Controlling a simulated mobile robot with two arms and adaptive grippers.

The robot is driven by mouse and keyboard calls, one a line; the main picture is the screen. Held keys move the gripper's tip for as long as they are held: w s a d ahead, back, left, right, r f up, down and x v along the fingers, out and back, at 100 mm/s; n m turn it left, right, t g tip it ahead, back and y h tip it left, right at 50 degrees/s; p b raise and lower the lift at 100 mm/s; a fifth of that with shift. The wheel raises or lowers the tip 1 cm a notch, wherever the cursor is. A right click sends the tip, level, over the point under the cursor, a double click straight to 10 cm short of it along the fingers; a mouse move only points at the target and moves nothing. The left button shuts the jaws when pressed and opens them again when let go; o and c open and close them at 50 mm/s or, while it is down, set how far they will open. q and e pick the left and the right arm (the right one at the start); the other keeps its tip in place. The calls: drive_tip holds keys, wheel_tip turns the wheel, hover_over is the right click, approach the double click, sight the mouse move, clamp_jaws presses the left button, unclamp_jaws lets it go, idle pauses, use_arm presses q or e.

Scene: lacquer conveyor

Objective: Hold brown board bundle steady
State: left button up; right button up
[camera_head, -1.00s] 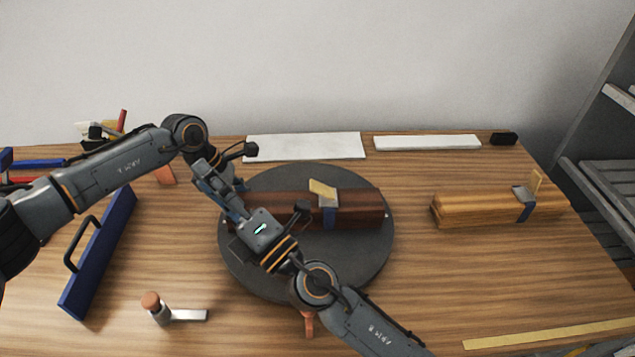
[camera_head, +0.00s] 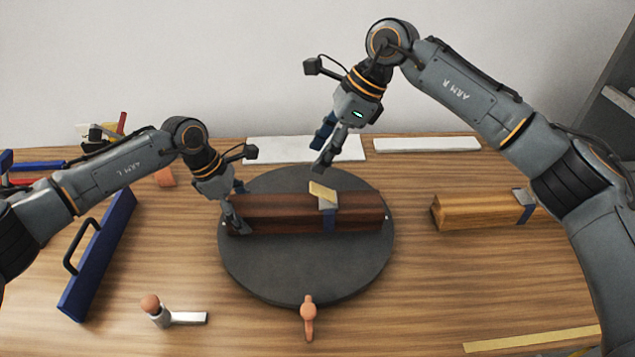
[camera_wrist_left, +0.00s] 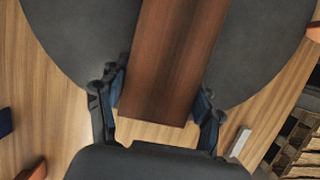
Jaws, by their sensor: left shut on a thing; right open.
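The brown board bundle (camera_head: 270,211) lies on the round dark turntable (camera_head: 300,270), with a blue strap and a pale tag around its middle. My left gripper (camera_head: 238,210) is shut on the bundle's left end. In the left wrist view its fingers (camera_wrist_left: 158,100) press on both sides of the brown boards (camera_wrist_left: 172,60). My right gripper (camera_head: 324,150) is open and empty, raised above the back edge of the turntable, behind the bundle and apart from it.
A lighter wood bundle (camera_head: 480,211) lies at the right. A blue board with a handle (camera_head: 98,255) lies at the left. White panels (camera_head: 425,143) lie at the back. A small orange-handled tool (camera_head: 308,315) is at the turntable's front, and a knob-ended metal piece (camera_head: 185,317) lies front left.

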sight(315, 187)
drive_tip(key=shift+h, duration=0.6)
drive_tip(key=f, duration=0.9)
drive_tip(key=shift+w+a+f, duration=0.15)
drive_tip(key=shift+w+a, duration=0.15)
drive_tip(key=shift+a, duration=0.1)
